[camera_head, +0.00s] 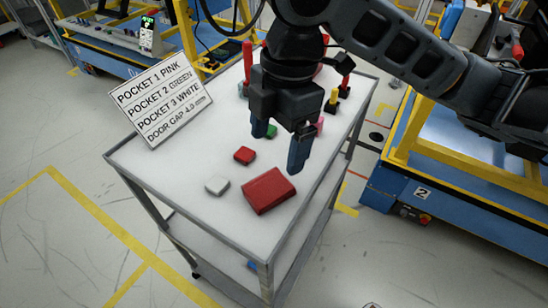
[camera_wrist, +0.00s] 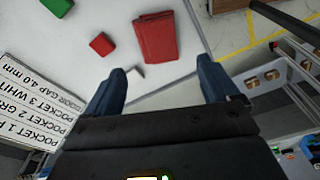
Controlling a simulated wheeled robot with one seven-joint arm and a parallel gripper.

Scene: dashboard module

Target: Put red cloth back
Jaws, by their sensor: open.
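The red cloth (camera_head: 269,190) lies folded into a flat rectangle near the front right edge of the white cart top. It also shows in the wrist view (camera_wrist: 156,38), above the gap between my fingers. My gripper (camera_head: 277,153) is open, with its blue fingers pointing down above the cart top. Nothing is between the fingers that grips visibly. In the wrist view, my gripper (camera_wrist: 162,66) frames part of a white block (camera_wrist: 135,71) beside the left fingertip. My arm and gripper hide part of the cart's back area.
A red block (camera_head: 244,155), a white block (camera_head: 217,186) and a partly hidden green block (camera_head: 271,131) lie on the cart (camera_head: 160,175). A sign (camera_head: 161,100) stands at its left. Upright red tools (camera_head: 247,54) and a yellow-handled one (camera_head: 333,98) stand behind. The front left top is clear.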

